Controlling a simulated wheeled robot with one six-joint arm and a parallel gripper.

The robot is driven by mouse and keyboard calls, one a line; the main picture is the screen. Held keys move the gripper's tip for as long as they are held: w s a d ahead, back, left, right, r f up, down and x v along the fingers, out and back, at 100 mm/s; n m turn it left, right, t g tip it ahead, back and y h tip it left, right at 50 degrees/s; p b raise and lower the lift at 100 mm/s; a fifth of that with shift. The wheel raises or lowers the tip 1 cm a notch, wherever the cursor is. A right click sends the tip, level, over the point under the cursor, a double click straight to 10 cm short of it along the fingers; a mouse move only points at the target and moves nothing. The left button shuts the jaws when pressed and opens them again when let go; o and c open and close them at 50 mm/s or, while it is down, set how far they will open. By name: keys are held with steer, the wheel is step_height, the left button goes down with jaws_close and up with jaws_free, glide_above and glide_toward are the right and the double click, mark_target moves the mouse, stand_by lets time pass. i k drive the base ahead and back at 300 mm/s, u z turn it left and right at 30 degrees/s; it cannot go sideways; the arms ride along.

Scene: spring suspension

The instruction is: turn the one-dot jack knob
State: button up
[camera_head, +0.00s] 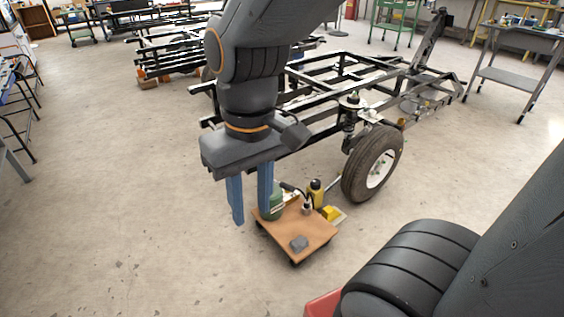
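A low brown wheeled board (287,232) stands on the floor. On it are a green rounded object (276,204), partly hidden behind my right finger, a small upright item with a dark bent handle or hose (306,207), and a yellow object with a black top (315,191). Any of these may be a jack, but I cannot make out a knob or any dots. My gripper (252,219) points down with its two blue fingers apart and nothing between them. Its right finger overlaps the green object in the picture; I cannot tell whether they touch.
A black vehicle frame (320,125) with a tyre (373,165) stands behind and to the right of the board. A grey block (299,243) and a yellow block (331,212) are at the board. A grey cart (515,80) is at upper right.

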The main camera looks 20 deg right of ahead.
mark_target(315, 183)
steer(key=z, duration=0.15)
steer(key=i, duration=0.9)
steer(key=z, duration=0.5)
